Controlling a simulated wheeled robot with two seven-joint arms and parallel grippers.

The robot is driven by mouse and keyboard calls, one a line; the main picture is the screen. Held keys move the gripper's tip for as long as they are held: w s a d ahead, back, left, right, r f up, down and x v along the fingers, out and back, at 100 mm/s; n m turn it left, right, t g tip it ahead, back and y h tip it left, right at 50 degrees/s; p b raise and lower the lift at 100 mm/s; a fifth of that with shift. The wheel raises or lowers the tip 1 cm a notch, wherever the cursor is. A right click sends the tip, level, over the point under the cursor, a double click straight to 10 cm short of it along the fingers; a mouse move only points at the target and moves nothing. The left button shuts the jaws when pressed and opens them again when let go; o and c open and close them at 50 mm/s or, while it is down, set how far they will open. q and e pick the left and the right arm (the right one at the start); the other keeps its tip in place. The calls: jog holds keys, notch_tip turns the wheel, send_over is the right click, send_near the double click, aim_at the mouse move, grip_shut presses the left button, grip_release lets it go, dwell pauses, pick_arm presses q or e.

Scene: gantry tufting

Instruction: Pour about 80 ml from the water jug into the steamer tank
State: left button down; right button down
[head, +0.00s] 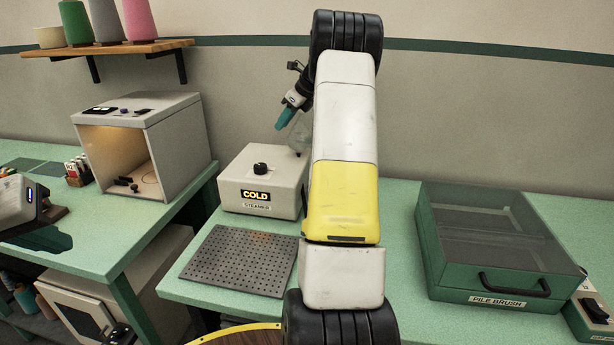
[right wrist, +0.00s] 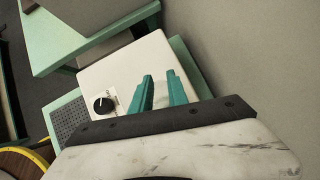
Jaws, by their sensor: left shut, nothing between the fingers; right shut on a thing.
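The white steamer (head: 262,180) stands on the green bench with a black knob and a "COLD" sign on its front. It also shows in the right wrist view (right wrist: 150,62). My right gripper (head: 284,119) is above the steamer's back, its teal fingers tilted down. The fingers (right wrist: 160,92) are slightly apart in the right wrist view. A faint clear shape (head: 301,138) shows beside them, partly behind my arm; I take it for the water jug in their grip. Its water level and the tank opening cannot be made out. My left gripper (head: 50,239) is at the far left, shut and empty.
A dark perforated mat (head: 240,262) lies in front of the steamer. A green pile brush case (head: 490,245) stands at the right. An open lit box (head: 140,145) stands on the left bench. The wall is close behind the steamer. My right arm hides the bench middle.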

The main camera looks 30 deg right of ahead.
dwell(0.7)
jog(key=w+a+f+g+h, duration=0.1)
jog(key=w+f+g, duration=0.1)
jog(key=shift+w+a+f+g+h+b, duration=0.1)
jog(key=shift+a+f+g+h+b, duration=0.2)
jog(key=shift+a+f+h+b, duration=0.1)
jog(key=shift+w+f+g, duration=0.1)
jog(key=shift+w+g, duration=0.05)
jog(key=shift+g, duration=0.15)
jog(key=shift+w+a+f+g+h, duration=0.15)
jog(key=shift+a+f+g+h, duration=0.1)
jog(key=shift+g+h, duration=0.3)
jog(key=shift+w+f+g+h+b, duration=0.15)
jog(key=shift+f+g+h+b, duration=0.25)
jog(key=shift+f+b, duration=0.2)
jog(key=shift+f+g, duration=0.25)
jog(key=shift+f+b, duration=0.1)
jog(key=shift+b, duration=0.2)
